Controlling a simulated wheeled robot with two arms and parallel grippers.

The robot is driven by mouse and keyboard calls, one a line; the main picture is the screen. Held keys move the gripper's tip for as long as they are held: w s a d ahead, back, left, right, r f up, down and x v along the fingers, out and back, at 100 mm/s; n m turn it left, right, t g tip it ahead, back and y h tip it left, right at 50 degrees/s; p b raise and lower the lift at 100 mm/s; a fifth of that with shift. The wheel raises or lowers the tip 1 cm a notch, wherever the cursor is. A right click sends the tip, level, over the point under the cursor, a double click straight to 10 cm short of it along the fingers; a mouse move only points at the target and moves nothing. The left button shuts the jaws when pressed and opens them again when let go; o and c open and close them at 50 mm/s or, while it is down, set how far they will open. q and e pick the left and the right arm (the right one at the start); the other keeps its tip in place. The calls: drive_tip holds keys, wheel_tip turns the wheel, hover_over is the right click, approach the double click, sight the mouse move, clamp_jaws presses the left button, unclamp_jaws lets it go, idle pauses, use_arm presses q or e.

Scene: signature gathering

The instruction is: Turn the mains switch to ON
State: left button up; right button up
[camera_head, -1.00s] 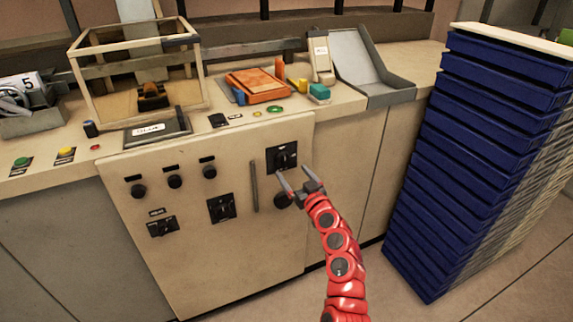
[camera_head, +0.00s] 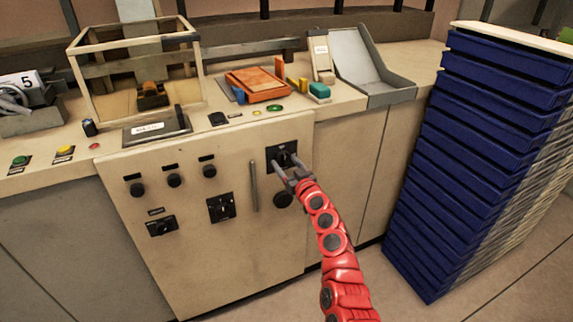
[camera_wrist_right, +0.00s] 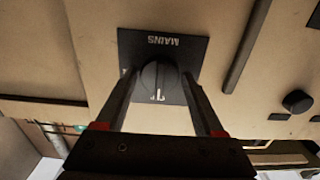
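The mains switch is a round black knob (camera_wrist_right: 159,80) on a dark square plate (camera_wrist_right: 185,50) marked MAINS, which reads upside down in the right wrist view. A white mark shows at the knob's lower edge there. In the head view the plate (camera_head: 282,151) is at the upper right of the beige cabinet front. My right gripper (camera_head: 286,164) is in front of it. In the wrist view its fingers (camera_wrist_right: 160,88) are apart, one on each side of the knob. I cannot tell whether they touch it. My left gripper is not in view.
A tall stack of blue trays (camera_head: 450,150) stands to the right. The countertop holds boxes and buttons.

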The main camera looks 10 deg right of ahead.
drive_tip(key=c, duration=0.9)
drive_tip(key=shift+m, duration=0.3)
drive_tip(key=m, duration=0.2)
drive_tip(key=shift+m+b, duration=0.3)
drive_tip(key=shift+m, duration=0.1)
drive_tip(key=m, duration=0.4)
drive_tip(key=m+p, duration=0.1)
drive_tip(key=m, duration=0.5)
drive_tip(key=shift+r, duration=0.2)
drive_tip(key=shift+m+p, duration=0.4)
drive_tip(key=shift+m, duration=1.8)
drive_tip(key=shift+a, duration=0.1)
